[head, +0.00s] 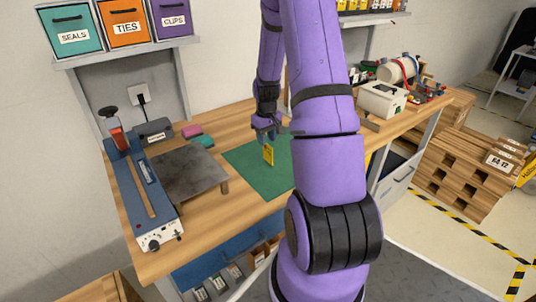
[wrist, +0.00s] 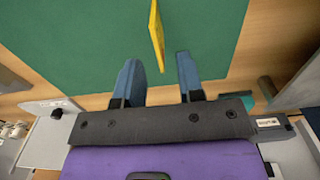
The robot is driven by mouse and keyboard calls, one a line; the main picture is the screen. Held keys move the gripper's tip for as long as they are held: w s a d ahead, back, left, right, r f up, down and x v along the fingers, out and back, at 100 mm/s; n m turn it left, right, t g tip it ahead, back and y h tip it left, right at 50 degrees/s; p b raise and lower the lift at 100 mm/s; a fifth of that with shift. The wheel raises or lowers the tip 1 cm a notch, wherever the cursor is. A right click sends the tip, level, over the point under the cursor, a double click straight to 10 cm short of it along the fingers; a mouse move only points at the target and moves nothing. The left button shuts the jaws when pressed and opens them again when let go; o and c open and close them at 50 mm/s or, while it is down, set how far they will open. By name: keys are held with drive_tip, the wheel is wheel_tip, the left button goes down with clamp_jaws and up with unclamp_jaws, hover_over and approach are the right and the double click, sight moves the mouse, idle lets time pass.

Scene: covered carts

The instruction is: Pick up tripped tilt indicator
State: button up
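A thin yellow piece, which looks like the tilt indicator (head: 268,155), stands upright on the green mat (head: 243,158) on the wooden bench. In the wrist view the yellow indicator (wrist: 156,32) shows nearly edge-on, so its face and any tripped mark cannot be read. My gripper (head: 266,132) is just above it in the head view. In the wrist view my gripper (wrist: 160,72) is open, with its two blue-grey fingers apart. The indicator's near end reaches the gap between the fingertips, with space on both sides. I see no contact.
A blue sealing device (head: 145,195) and a grey metal plate on legs (head: 190,172) stand left of the mat. Pink and teal pieces (head: 198,136) lie behind the plate. A white box machine (head: 382,100) stands at the right. Labelled bins (head: 122,20) sit on the shelf above.

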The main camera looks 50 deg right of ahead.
hover_over(268, 162)
drive_tip(key=shift+w+d+f, duration=0.1)
drive_tip(key=shift+f, duration=1.35)
drive_tip(key=shift+w+d+f, duration=0.1)
drive_tip(key=shift+f, duration=1.3)
clamp_jaws()
